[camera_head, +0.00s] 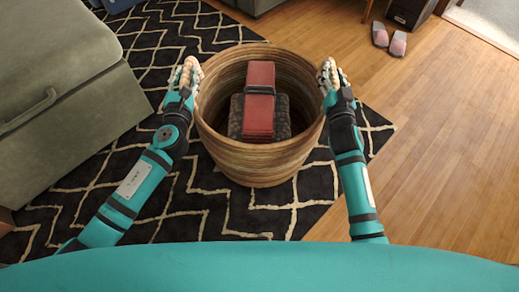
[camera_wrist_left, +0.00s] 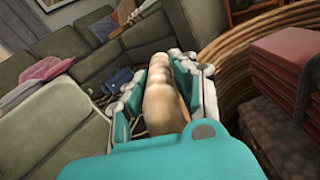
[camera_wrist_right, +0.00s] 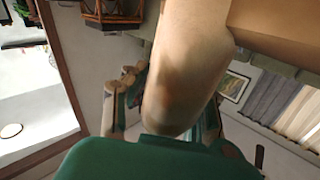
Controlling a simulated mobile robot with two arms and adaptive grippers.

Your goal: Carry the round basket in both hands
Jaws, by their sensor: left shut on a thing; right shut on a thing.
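The round woven basket (camera_head: 262,165) is upright between my two arms in the head view. Its striped inner wall shows at the right of the left wrist view (camera_wrist_left: 238,50). My left gripper (camera_head: 187,75) is at the basket's left side, shut on a tan rounded handle (camera_wrist_left: 165,95). My right gripper (camera_head: 329,76) is at the right side, shut on a similar tan handle (camera_wrist_right: 185,75). Inside the basket are a red item (camera_head: 260,85) and a dark patterned item (camera_head: 283,120). I cannot tell how far the basket's bottom is above the rug.
A black rug (camera_head: 120,205) with cream zigzags lies below. A green sofa (camera_head: 60,110) stands close on the left. Pink slippers (camera_head: 397,43) lie on the wooden floor (camera_head: 450,150) at the upper right. The floor at the right is clear.

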